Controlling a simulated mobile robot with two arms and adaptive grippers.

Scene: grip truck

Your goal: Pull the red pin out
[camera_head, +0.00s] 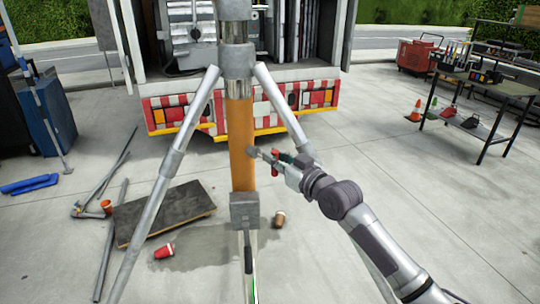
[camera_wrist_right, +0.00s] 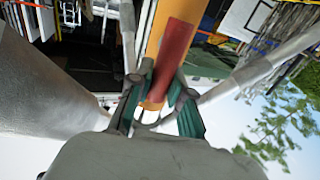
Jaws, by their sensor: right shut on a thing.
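The red pin (camera_wrist_right: 174,55) shows in the right wrist view as a red bar between the fingers, in front of the orange post. My right gripper (camera_wrist_right: 160,100) is shut on it. In the head view my right gripper (camera_head: 279,160) is at the right side of the orange post (camera_head: 241,140), pointing left. A little red shows at its fingers there. Whether the pin is still seated in the post cannot be told. My left gripper is not in view.
Grey tripod legs (camera_head: 190,125) spread around the post. A truck rear (camera_head: 290,98) stands behind. A work table (camera_head: 490,82) stands at the right.

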